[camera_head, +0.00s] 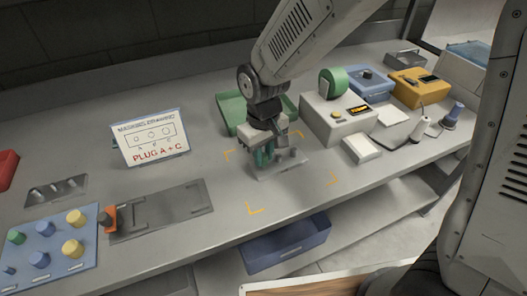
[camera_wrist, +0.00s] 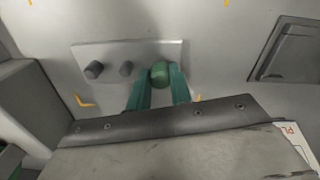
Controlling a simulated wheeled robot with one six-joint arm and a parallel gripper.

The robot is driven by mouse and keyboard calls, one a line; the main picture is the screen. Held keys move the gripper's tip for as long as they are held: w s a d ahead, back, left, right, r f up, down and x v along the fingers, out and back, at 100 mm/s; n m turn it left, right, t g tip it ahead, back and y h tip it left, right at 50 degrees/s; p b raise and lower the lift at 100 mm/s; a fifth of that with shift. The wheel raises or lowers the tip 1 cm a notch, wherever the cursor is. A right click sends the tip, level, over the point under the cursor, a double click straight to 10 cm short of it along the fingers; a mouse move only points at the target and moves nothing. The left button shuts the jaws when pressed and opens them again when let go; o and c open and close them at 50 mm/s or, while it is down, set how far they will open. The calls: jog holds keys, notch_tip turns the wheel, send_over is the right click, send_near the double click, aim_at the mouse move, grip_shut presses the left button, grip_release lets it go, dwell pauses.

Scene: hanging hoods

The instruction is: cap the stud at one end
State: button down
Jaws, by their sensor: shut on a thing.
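A light grey plate (camera_head: 290,170) lies on the bench between yellow corner marks. It also shows in the wrist view (camera_wrist: 88,52), with two bare dark grey studs, one at its left end (camera_wrist: 93,70) and one in the middle (camera_wrist: 126,69). My gripper (camera_head: 264,158) is over the plate's left end in the head view. In the wrist view my gripper's green fingers (camera_wrist: 160,84) are shut on a rounded green cap (camera_wrist: 160,73) at the plate's right end. The cap hides whatever is under it, and I cannot tell whether it is seated.
A sign (camera_head: 151,138) reads "PLUG A + C". A blue board (camera_head: 55,262) holds several green, blue and yellow caps at front left. A dark grey fixture plate (camera_head: 165,212) lies beside it. A green tray (camera_head: 232,112) and a grey box (camera_head: 335,122) stand behind the plate.

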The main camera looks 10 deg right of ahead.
jog(key=shift+f, duration=0.75)
dwell(0.4)
jog(key=c, duration=1.2)
grip_release()
notch_tip(320, 180, up, 8)
jog(key=shift+f, duration=0.1)
jog(key=s+d+r+m, duration=0.2)
jog(key=s+d+r, duration=0.2)
jog(key=s+d, duration=0.2)
jog(key=s+d+r+m+t, duration=0.1)
jog(key=s+d+r+m, duration=0.1)
jog(key=s+d+r, duration=0.2)
jog(key=s+d+r+m, duration=0.2)
jog(key=s+d+r, duration=0.2)
jog(key=s+d, duration=0.5)
jog(key=shift+s+d, duration=0.2)
jog(key=shift+d, duration=0.65)
